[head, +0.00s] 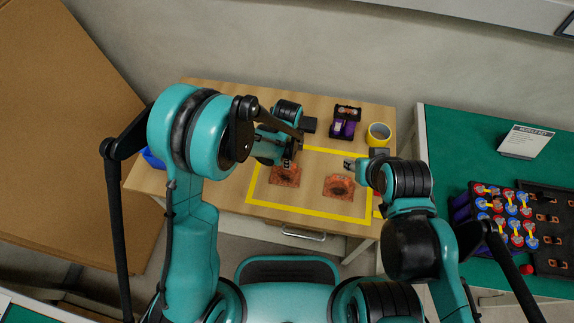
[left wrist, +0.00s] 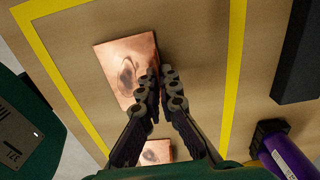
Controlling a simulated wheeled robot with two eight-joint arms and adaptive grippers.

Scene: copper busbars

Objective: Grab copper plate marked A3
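Two copper plates lie flat inside a yellow taped rectangle on the wooden table. The left plate (head: 285,179) is under the tips of my left gripper (head: 287,162); the right plate (head: 339,187) lies beside it. In the left wrist view one plate (left wrist: 124,66) is large, with a dark round mark, and another plate (left wrist: 157,151) shows between the fingers. My left fingertips (left wrist: 160,82) are together at the large plate's edge, with nothing visible held; contact is unclear. My right gripper (head: 350,163) is above and beyond the right plate; its opening is too small to judge. No A3 marking is legible.
A purple and black holder (head: 345,122) and a yellow roll (head: 379,134) stand at the table's back right. A green table (head: 455,145) on the right holds a sign (head: 525,141) and red and blue parts (head: 505,210). A cardboard sheet (head: 50,130) leans at left.

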